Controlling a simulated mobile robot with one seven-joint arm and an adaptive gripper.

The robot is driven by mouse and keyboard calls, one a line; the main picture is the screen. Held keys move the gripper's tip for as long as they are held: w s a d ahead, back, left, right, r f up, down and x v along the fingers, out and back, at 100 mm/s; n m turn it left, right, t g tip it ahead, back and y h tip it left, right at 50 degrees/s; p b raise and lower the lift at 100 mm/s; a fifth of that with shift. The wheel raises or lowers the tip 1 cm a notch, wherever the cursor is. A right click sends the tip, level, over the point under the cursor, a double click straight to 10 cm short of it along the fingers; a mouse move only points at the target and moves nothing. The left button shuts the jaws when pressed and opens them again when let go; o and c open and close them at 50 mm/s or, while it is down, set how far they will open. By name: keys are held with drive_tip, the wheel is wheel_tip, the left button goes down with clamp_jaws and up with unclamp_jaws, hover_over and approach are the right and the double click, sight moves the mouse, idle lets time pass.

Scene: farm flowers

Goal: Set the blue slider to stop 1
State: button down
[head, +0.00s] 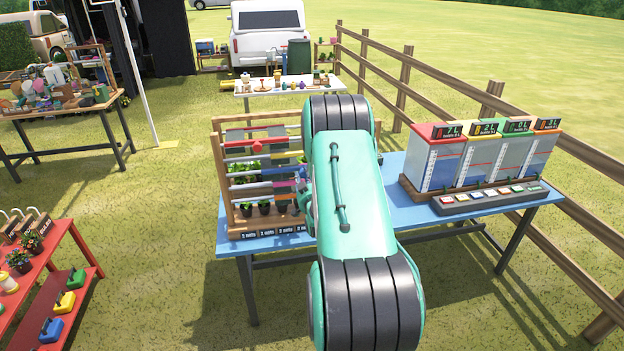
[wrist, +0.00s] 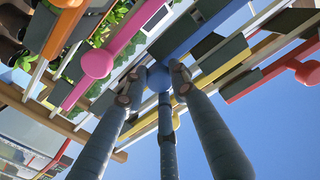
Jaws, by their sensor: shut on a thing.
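The blue slider (wrist: 203,34) is a bar with a round blue knob (wrist: 158,78), seen in the wrist view. My gripper (wrist: 156,84) is shut on this knob, its fingers around it. In the head view my arm covers the gripper and part of the wooden slider rack (head: 219,180) on the blue table (head: 414,222). A pink slider (wrist: 97,63) is close on the left in the wrist view. A red slider (wrist: 307,72) is on the right. The stop that the blue slider stands at cannot be read.
Potted plants (head: 264,207) and small label plates stand along the rack's front. A row of coloured-top tanks (head: 436,165) with a button strip (head: 487,202) stands to the right on the same table. A wooden fence (head: 545,145) runs beyond it.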

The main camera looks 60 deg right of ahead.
drive_tip(key=w+a+b, duration=0.4)
drive_tip(key=w+a, duration=0.5)
drive_tip(key=shift+w+a+f, duration=0.1)
drive_tip(key=shift+a, duration=0.05)
drive_tip(key=shift+w, duration=0.1)
drive_tip(key=c, duration=1.4)
unclamp_jaws()
drive_tip(key=shift+a, duration=0.1)
drive_tip(key=shift+v, duration=5.95)
